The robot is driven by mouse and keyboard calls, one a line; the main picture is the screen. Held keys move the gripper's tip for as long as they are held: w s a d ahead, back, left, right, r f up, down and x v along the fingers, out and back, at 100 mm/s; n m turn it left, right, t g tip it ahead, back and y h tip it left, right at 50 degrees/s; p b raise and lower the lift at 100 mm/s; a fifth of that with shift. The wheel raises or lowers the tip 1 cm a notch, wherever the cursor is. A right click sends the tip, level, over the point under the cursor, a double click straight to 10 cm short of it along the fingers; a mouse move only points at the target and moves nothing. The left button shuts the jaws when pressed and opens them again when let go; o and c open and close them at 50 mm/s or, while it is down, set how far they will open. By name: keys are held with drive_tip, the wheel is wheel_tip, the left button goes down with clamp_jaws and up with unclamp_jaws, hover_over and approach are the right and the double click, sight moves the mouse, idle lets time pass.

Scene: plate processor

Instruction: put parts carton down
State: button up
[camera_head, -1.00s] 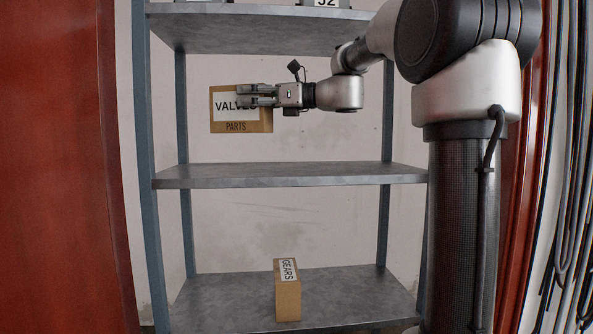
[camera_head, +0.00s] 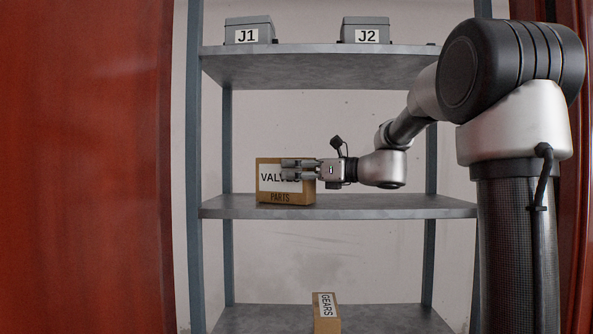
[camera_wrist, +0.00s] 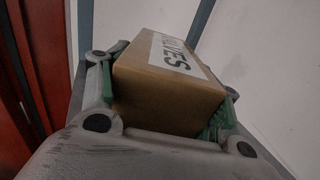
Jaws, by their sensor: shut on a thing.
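The parts carton (camera_head: 270,196) is a brown box with a white VALVES label and the word PARTS below it. In the head view it is at the left part of the middle shelf (camera_head: 370,207), upright, its bottom at the shelf's level; whether it rests on the shelf or hovers just above I cannot tell. My gripper (camera_head: 299,170) reaches in from the right and is shut on the carton. In the wrist view the carton (camera_wrist: 165,95) sits between the green-padded fingers, its label partly visible.
Two grey boxes marked J1 (camera_head: 249,30) and J2 (camera_head: 365,30) stand on the top shelf. A carton marked GEARS (camera_head: 326,314) stands on the bottom shelf. The middle shelf is clear right of the carton, below my arm. Shelf posts flank both sides.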

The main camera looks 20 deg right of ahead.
drive_tip(key=shift+f, duration=0.1)
drive_tip(key=o, duration=1.6)
drive_tip(key=shift+o, duration=0.2)
drive_tip(key=shift+s+d, duration=0.2)
drive_tip(key=shift+d, duration=0.1)
drive_tip(key=v, duration=1.1)
drive_tip(key=shift+s, duration=0.15)
